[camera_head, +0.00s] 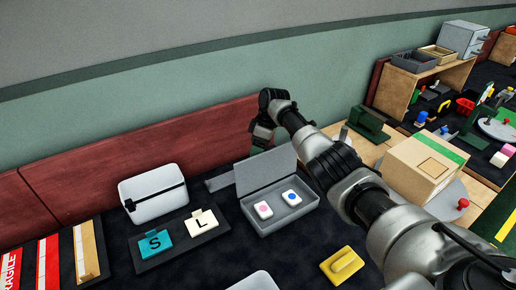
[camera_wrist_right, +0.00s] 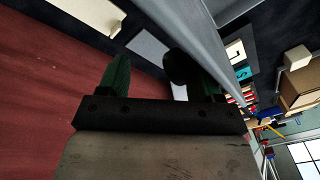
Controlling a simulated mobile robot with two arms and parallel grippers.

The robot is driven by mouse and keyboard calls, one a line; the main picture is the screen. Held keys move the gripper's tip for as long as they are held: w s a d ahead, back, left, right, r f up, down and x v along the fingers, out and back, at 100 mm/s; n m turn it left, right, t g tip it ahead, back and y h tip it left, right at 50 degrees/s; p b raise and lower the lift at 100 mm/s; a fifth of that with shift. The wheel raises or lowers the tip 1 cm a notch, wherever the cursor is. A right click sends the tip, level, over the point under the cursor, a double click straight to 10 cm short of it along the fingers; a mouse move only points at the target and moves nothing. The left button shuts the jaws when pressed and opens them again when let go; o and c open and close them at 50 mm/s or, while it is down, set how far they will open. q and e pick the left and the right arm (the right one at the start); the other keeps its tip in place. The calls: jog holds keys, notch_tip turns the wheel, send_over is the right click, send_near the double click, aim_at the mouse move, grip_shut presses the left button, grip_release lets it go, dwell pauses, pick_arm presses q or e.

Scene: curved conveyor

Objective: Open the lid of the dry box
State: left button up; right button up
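A grey box (camera_head: 280,208) stands on the dark table with its lid (camera_head: 266,170) raised upright along the back edge. Two white pieces, one with a pink dot (camera_head: 264,209) and one with a blue dot (camera_head: 291,198), lie inside. I take this as the dry box; no label shows. My right gripper (camera_head: 262,138) is above and behind the raised lid, near the red panel. In the right wrist view its two green fingers (camera_wrist_right: 160,78) are apart, with a long grey edge passing close to one finger. Contact with the lid cannot be told. My left gripper is not in view.
A white case with a black latch (camera_head: 152,191) and a tray with S and L cards (camera_head: 179,242) stand left. A yellow block (camera_head: 342,265) lies in front. A cardboard box (camera_head: 424,168) is right of my arm. A red panel (camera_head: 150,150) runs behind.

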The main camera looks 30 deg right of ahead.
jog(key=shift+s+f, duration=0.2)
jog(key=shift+f, duration=0.4)
jog(key=v, duration=1.1)
jog(key=shift+w+a+r, duration=0.15)
jog(key=shift+w, duration=0.05)
